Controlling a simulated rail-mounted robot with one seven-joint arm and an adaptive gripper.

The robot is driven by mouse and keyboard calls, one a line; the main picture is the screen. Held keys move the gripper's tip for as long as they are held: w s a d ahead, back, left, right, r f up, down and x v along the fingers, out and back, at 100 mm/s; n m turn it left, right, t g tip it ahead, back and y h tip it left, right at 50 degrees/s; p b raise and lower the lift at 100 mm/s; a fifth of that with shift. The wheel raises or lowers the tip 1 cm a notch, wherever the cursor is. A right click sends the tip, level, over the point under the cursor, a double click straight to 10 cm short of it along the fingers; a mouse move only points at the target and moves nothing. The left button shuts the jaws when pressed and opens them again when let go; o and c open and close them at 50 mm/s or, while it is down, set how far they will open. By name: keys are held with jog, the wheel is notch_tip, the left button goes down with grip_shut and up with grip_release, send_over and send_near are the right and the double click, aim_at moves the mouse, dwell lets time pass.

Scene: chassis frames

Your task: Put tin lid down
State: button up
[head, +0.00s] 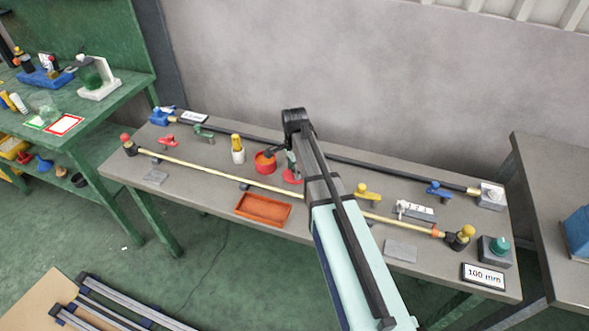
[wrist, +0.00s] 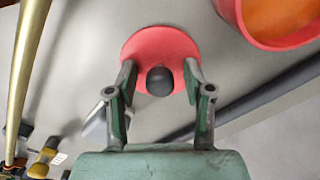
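The red tin lid (wrist: 140,45) with its round black knob (wrist: 160,82) lies on the grey bench, knob towards the wrist camera. It shows in the head view as a red disc (head: 292,176), partly hidden by my arm. My gripper (wrist: 159,66) is open, with one finger on each side of the knob. Gaps show between the knob and both fingers. The red tin (head: 265,165) stands open just left of the lid. Its orange inside (wrist: 280,18) shows at the top right of the wrist view.
A yellow rod (head: 215,172) runs along the bench front and a dark rail (head: 390,171) along the back. An orange tray (head: 263,209) sits near the front edge. A white bottle with a yellow top (head: 237,150) stands left of the tin, and a yellow clamp (head: 367,193) sits to the right.

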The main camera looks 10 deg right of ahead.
notch_tip(320, 180, up, 12)
jog(key=b, duration=0.2)
jog(key=shift+r+b, duration=0.2)
jog(key=shift+b, duration=0.2)
dwell(0.5)
